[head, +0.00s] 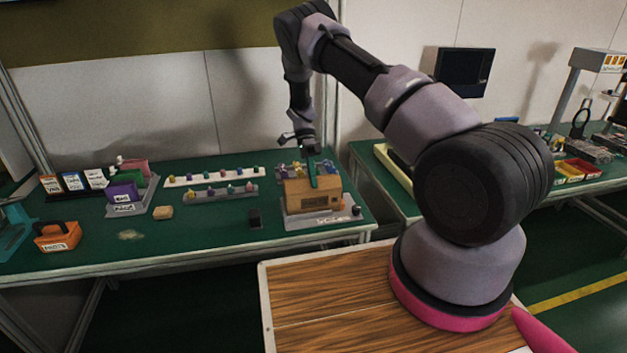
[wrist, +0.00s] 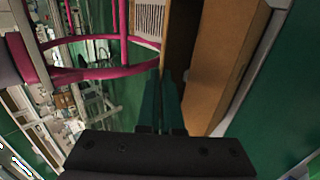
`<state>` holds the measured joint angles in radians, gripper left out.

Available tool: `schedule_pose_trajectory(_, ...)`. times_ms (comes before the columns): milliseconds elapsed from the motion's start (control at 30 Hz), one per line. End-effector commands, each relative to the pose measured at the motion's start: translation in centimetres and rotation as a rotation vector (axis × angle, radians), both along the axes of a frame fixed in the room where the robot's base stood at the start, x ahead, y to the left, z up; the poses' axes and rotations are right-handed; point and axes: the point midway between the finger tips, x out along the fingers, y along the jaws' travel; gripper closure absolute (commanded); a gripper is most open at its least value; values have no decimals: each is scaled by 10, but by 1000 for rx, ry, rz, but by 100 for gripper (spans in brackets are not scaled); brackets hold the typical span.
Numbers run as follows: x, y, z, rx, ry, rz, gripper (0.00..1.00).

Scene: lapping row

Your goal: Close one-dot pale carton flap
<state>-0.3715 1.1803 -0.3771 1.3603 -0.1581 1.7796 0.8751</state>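A tan carton (head: 325,199) with a dark patch on its front stands on a grey base plate at the right end of the near green bench. My gripper (head: 313,176) points down at the carton's top, and its teal fingers overlap the carton in the head view. In the wrist view the fingers (wrist: 164,78) lie close together, with nothing seen between them. A brown carton panel (wrist: 218,60) rises just right of the fingertips, beside a dark gap. I cannot tell whether they touch. No dot mark is readable, and the flap's exact angle is unclear.
A grey plate (head: 290,222) lies under the carton, with a small black block (head: 255,218) to its left. Racks of small coloured pieces (head: 213,176) stand behind. A purple box (head: 122,191) and an orange box (head: 57,236) stand at left. The bench's front middle is clear.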

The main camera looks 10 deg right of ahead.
Motion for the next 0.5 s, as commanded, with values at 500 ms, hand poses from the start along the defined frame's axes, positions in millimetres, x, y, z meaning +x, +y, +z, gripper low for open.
schedule_pose_trajectory(500, 6, 0, -9, 1, 255, 0, 100)
